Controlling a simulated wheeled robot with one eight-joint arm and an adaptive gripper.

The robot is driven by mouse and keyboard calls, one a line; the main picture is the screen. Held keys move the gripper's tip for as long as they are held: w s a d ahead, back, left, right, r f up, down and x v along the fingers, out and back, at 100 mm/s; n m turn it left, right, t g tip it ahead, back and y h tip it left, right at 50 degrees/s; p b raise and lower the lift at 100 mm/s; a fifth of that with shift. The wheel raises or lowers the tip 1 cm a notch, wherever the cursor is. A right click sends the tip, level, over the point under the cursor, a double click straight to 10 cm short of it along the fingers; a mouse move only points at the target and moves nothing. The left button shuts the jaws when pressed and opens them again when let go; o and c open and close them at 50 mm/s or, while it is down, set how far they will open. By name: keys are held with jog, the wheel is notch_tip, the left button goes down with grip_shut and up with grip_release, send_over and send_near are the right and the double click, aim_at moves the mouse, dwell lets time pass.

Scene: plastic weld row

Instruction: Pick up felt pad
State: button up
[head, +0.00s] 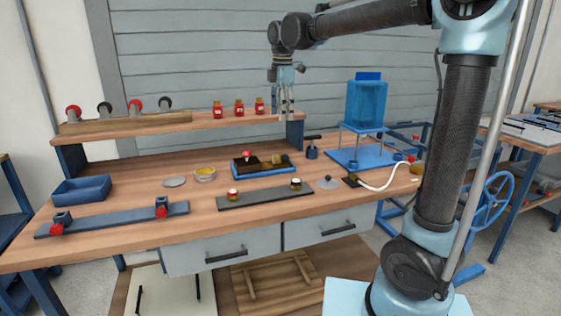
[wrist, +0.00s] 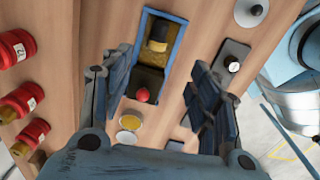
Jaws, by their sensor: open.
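No item is plainly marked as the felt pad, and I cannot tell for certain which it is. A blue-rimmed tray (head: 262,173) lies mid-bench; it also shows in the wrist view (wrist: 176,62). It holds dark and brown pieces, a red ball (wrist: 142,95) and a small yellowish and black piece (wrist: 158,40). My gripper (head: 286,114) is open and empty, high above the back of the bench near the shelf's right end. In the wrist view, its fingers (wrist: 160,75) spread on either side of the tray, which lies below and apart from them.
Three red jars (head: 239,107) stand on the raised shelf (head: 180,124), close to my gripper. A yellow-filled bowl (head: 205,174), dark strip (head: 265,199), grey knobbed disc (head: 327,183) and blue bin (head: 81,191) lie on the bench. A blue tank (head: 366,103) stands right.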

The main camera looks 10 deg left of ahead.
send_over(281, 156)
notch_tip(281, 156, down, 12)
jog(key=shift+w+r, duration=0.1)
jog(key=shift+w, duration=0.05)
jog(key=shift+w+d+f, duration=0.1)
jog(key=shift+w+f, duration=0.1)
jog(key=shift+f, duration=1.15)
jog(key=shift+w+d+f, duration=0.1)
jog(key=shift+w+f, duration=0.1)
jog(key=shift+f, duration=1.15)
jog(key=shift+c, duration=0.6)
jog(key=c, duration=1.1)
notch_tip(281, 156, up, 10)
jog(key=shift+r, duration=0.1)
